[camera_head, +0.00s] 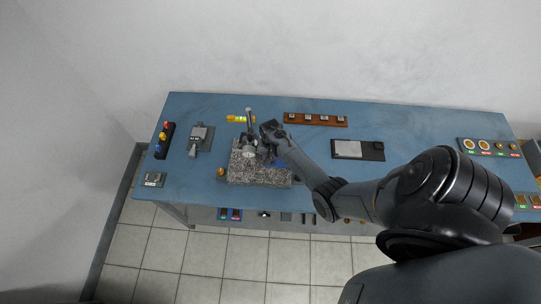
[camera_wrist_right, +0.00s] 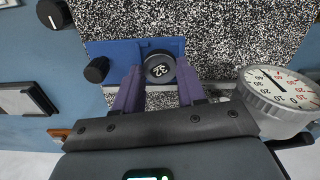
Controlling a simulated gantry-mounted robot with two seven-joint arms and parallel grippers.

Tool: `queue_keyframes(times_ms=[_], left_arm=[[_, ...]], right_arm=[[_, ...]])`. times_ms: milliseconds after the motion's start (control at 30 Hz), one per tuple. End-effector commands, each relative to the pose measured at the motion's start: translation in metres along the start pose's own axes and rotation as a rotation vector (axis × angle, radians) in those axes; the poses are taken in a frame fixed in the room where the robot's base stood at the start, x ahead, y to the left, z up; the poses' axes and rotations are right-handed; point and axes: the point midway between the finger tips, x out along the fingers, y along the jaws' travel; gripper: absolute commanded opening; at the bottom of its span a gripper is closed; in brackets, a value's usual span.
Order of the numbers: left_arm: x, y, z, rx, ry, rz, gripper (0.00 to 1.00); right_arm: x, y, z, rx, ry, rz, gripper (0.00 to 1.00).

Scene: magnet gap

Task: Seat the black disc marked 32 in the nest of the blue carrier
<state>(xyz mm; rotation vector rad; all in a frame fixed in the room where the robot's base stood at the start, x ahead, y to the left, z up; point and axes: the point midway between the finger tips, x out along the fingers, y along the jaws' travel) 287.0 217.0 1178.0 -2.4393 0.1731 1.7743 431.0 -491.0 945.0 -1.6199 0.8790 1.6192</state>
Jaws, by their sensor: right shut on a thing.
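The black disc marked 32 (camera_wrist_right: 160,68) sits between the purple fingers of my right gripper (camera_wrist_right: 159,76), which is shut on it. The blue carrier (camera_wrist_right: 112,49) lies on the speckled granite plate, with a black knob at its left end. In the right wrist view the disc overlaps the carrier's near edge, and a dark blue recess shows just behind it. I cannot tell whether the disc touches the carrier or is held above it. In the head view a bit of the blue carrier (camera_head: 281,163) shows beside my right gripper, whose fingers are mostly hidden. My left gripper is not in view.
A dial gauge (camera_wrist_right: 279,97) stands close to the right of the gripper, on a post stand (camera_head: 249,122). The granite plate (camera_head: 258,177) is speckled. A brown rack (camera_head: 315,119) and a dark tray with a pale pad (camera_head: 349,149) lie apart. Blue tabletop between them is clear.

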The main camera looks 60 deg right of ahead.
Motion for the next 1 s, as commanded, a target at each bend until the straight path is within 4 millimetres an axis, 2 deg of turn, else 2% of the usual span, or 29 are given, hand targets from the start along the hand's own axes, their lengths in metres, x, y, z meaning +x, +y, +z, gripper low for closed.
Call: queue_keyframes(times_ms=[567, 600, 767, 967, 1000], left_arm=[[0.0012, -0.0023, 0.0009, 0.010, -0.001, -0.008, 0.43], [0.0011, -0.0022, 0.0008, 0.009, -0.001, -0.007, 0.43], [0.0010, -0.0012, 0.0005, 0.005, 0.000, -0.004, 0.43], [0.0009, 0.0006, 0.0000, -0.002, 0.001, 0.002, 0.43], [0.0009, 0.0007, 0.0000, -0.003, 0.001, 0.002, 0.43]], right_arm=[[0.0038, 0.0000, -0.0001, 0.000, 0.000, 0.000, 0.13], [0.0037, 0.0000, -0.0002, 0.000, 0.000, 0.000, 0.43], [0.0036, 0.0000, -0.0001, 0.000, 0.000, 0.000, 0.68], [0.0037, 0.0000, -0.0001, 0.000, 0.000, 0.000, 0.70], [0.0039, 0.0001, 0.0001, 0.000, 0.000, 0.000, 0.67]])
